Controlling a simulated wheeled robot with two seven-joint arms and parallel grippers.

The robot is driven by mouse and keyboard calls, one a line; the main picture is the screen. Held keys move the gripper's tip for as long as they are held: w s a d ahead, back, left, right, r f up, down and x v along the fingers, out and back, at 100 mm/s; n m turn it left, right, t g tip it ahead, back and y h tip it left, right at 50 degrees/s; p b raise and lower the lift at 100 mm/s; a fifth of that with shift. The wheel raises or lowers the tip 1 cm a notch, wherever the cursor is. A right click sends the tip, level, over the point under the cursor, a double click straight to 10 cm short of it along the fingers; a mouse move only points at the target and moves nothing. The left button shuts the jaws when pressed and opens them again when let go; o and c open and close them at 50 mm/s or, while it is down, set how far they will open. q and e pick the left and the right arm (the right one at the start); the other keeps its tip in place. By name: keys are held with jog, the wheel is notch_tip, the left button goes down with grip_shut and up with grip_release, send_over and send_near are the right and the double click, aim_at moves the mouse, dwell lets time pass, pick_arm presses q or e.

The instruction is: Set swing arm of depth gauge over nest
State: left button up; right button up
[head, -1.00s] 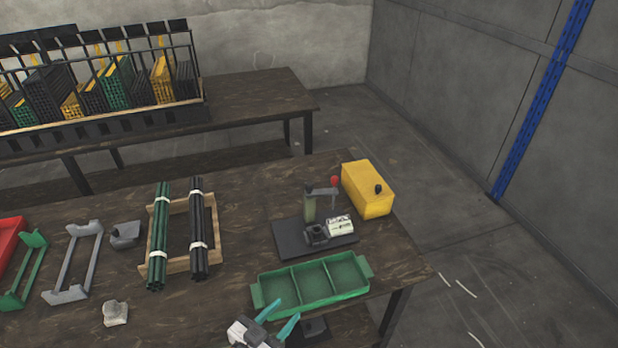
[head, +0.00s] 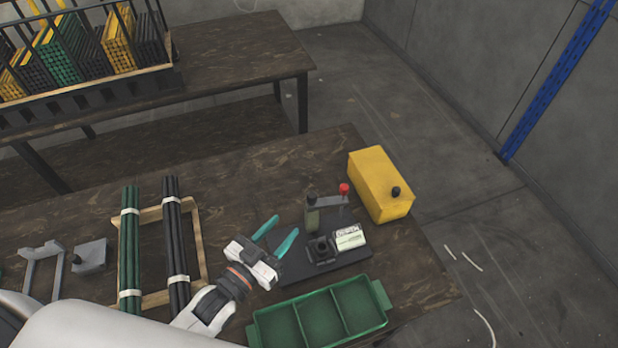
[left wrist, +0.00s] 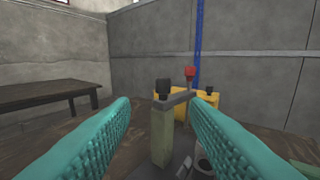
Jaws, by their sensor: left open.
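The depth gauge stands on a dark base plate (head: 298,268) near the right end of the table. Its olive post (head: 312,219) carries a grey swing arm (head: 328,201) with a red knob (head: 344,189) at the far end. The arm points right and a little back. The dark nest (head: 320,250) sits in front of the post, beside a white display box (head: 350,238). My left gripper (head: 282,233) is open and empty, just left of the post. In the left wrist view the post (left wrist: 163,135) and swing arm (left wrist: 178,100) show between the open fingers.
A yellow box (head: 380,185) with a black knob stands behind the gauge at right. A green divided tray (head: 320,318) lies in front. Bundled green and black rods (head: 172,230) lie on a wooden frame at left.

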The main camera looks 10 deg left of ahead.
aim_at(309, 201)
pick_arm(q)
jog(key=x, duration=0.5)
jog(key=p+x, duration=0.1)
jog(key=x, duration=0.3)
jog(key=shift+w+d+r+p, duration=0.2)
jog(key=shift+w+d+p, duration=0.1)
jog(key=shift+d, duration=0.05)
jog(key=shift+w+d, duration=0.2)
jog(key=shift+w, duration=0.1)
jog(key=shift+w+d, duration=0.1)
jog(key=shift+w, duration=0.25)
jog(key=shift+c, duration=0.2)
grip_shut()
pick_arm(e)
jog(key=s+r, duration=0.1)
jog(key=s+d, duration=0.1)
jog(key=shift+s+d+r, duration=0.1)
jog(key=shift+s+r, duration=0.25)
jog(key=shift+r, duration=0.05)
